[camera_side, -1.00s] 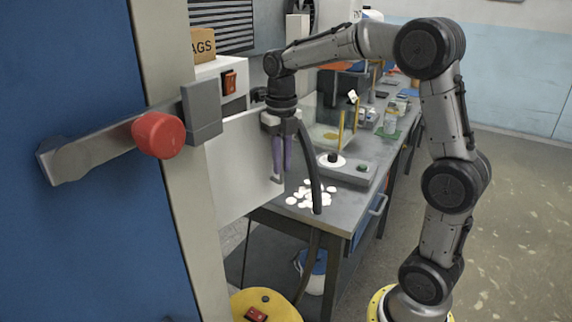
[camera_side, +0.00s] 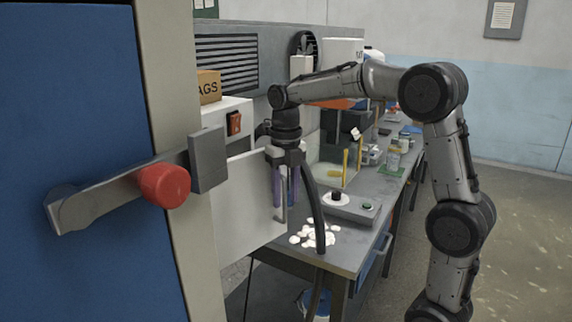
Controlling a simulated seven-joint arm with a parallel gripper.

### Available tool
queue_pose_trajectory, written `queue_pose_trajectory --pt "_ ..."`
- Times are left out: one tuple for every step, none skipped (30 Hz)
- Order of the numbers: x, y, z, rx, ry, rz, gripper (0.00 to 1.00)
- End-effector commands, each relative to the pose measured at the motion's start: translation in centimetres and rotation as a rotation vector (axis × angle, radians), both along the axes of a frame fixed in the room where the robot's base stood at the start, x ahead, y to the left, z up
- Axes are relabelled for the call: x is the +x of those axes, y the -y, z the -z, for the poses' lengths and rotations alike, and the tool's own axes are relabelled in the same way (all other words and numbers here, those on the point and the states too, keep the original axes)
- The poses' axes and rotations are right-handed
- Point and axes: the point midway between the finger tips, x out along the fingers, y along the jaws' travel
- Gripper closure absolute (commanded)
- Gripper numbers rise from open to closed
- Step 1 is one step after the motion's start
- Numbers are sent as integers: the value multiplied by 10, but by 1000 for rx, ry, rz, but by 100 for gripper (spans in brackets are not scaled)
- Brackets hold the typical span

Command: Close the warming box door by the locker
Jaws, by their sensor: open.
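The warming box (camera_side: 236,113) is a white box with an orange-red switch, partly hidden behind the locker's edge. Its white door (camera_side: 243,200) stands swung out toward the camera, with a grey upright handle (camera_side: 281,199) near its free edge. My gripper (camera_side: 286,188) points down with its purple fingers at that free edge, beside the handle. The fingers are apart; I cannot tell whether they touch the door. The blue locker (camera_side: 75,160) with a beige edge fills the left side, with a grey lever and red knob (camera_side: 165,186) in front.
The grey workbench (camera_side: 345,250) runs back to the right, holding white pieces (camera_side: 313,236), a small device with yellow posts (camera_side: 345,168) and bottles. A black cable hangs by my gripper. A cardboard box (camera_side: 208,86) sits on the warming box. Floor at right is clear.

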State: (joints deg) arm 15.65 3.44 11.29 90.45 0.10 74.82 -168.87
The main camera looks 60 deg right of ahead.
Motion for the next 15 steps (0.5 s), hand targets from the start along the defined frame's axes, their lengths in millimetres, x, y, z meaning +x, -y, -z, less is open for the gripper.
queue_pose_trajectory --pt "1 0 -10 -2 6 0 55" --pt "1 0 -16 -2 6 0 55" --pt "1 0 -25 -2 6 0 55" --pt "1 0 -32 -2 7 0 55" --pt "1 0 -39 -2 7 0 55" --pt "1 1 -48 -2 7 0 55" --pt "1 1 -54 -2 7 1 55" --pt "1 1 -61 -2 6 1 55" --pt "1 1 -69 -3 5 1 55" --pt "1 1 -75 -3 5 1 55" --pt "1 1 -81 -2 4 1 55" --pt "1 1 -88 -2 4 1 55" --pt "1 1 -93 -2 4 1 55" --pt "0 1 -98 -2 4 1 55" --pt "1 1 -103 -2 4 1 55"
